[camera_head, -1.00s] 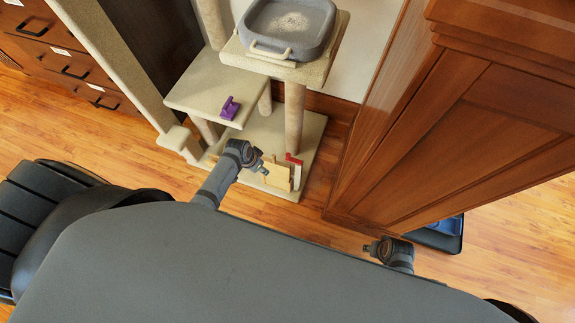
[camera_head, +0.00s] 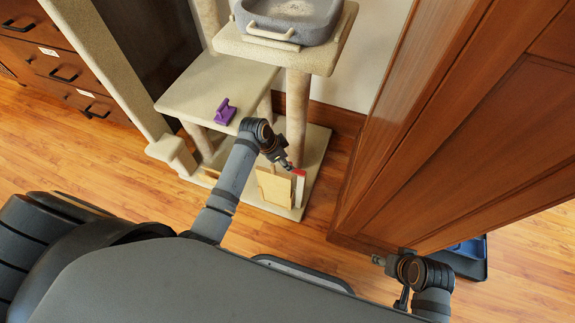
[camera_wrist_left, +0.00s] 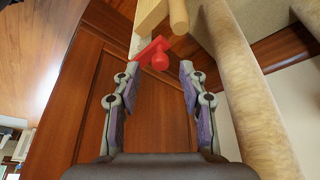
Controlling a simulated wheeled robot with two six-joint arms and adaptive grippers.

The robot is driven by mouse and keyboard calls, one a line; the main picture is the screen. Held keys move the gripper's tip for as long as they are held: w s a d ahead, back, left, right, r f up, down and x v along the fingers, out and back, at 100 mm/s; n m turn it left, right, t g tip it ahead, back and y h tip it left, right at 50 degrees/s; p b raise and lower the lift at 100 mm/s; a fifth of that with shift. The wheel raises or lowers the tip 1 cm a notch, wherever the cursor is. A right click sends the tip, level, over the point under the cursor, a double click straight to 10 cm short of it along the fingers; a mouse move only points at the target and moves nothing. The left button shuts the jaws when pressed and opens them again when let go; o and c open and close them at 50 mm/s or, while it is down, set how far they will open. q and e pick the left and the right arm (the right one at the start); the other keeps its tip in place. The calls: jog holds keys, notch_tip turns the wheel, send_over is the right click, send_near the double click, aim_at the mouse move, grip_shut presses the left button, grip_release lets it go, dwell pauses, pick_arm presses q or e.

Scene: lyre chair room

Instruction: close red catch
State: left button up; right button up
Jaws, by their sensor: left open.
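The red catch (camera_head: 299,173) sits at the top of a narrow white upright piece beside a pale wooden panel, low on the cat tree. In the left wrist view the red catch (camera_wrist_left: 155,52) has a flat arm and a rounded knob. It lies ahead of my left gripper (camera_wrist_left: 158,72), roughly between the lines of its two fingers. The fingers are spread and empty, apart from the catch. In the head view my left gripper (camera_head: 288,164) is just up and left of the catch. My right gripper (camera_head: 379,260) is near the wooden cabinet's foot, far from the catch; its fingers are too small to read.
The carpeted cat tree has a platform (camera_head: 215,82) with a purple object (camera_head: 225,111) and a higher grey tray (camera_head: 290,22). A post (camera_head: 297,115) stands close behind my left gripper. A wooden cabinet (camera_head: 455,130) rises at right. Floor between is clear.

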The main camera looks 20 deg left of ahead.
aim_at(296, 169)
pick_arm(q)
jog(key=shift+x, duration=1.1)
pick_arm(e)
jog(key=shift+w+a+f+t, duration=0.2)
jog(key=shift+f+t, duration=0.2)
jog(key=shift+f, duration=0.15)
pick_arm(q)
grip_shut()
pick_arm(e)
jog(key=shift+s, duration=0.1)
